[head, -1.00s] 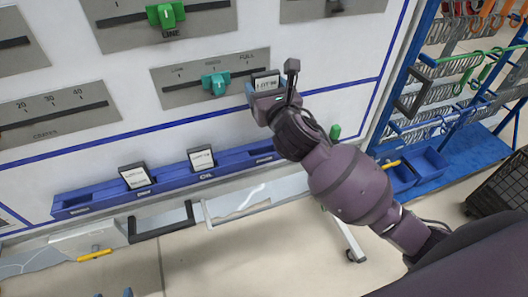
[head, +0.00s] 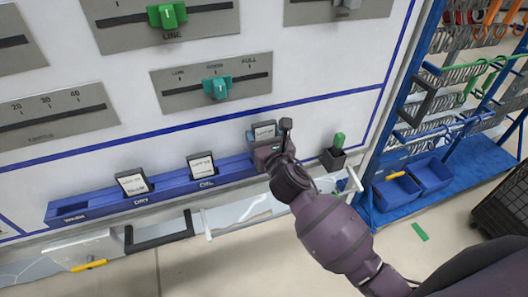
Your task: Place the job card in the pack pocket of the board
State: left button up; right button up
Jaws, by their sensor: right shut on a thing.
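The board (head: 200,118) is white with blue lines and fills the left and middle of the view. A blue rail of pockets (head: 103,208) runs along its lower part; the labels WASH, DRY and OIL can be read. The rail's right end, where another pocket sits, is largely hidden by my right gripper. My right gripper (head: 264,141) is shut on the job card (head: 265,131), a pale card in a dark frame, held upright just above that right end. Whether the card touches the pocket cannot be told. My left gripper is not in view.
Framed cards stand in the DRY pocket (head: 132,183) and the OIL pocket (head: 202,166). A dark cup with a green marker (head: 338,141) is right of my gripper. Slider panels (head: 212,82) are above. A blue hook rack (head: 430,120) stands at the right.

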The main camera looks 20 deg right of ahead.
notch_tip(320, 180, down, 5)
jog(key=shift+r+b, duration=0.2)
jog(key=shift+b, duration=0.5)
jog(key=shift+f, duration=0.2)
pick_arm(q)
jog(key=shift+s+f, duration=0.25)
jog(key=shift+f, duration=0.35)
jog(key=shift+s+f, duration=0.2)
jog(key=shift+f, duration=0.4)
pick_arm(e)
jog(key=shift+f, duration=0.15)
jog(key=o, duration=0.9)
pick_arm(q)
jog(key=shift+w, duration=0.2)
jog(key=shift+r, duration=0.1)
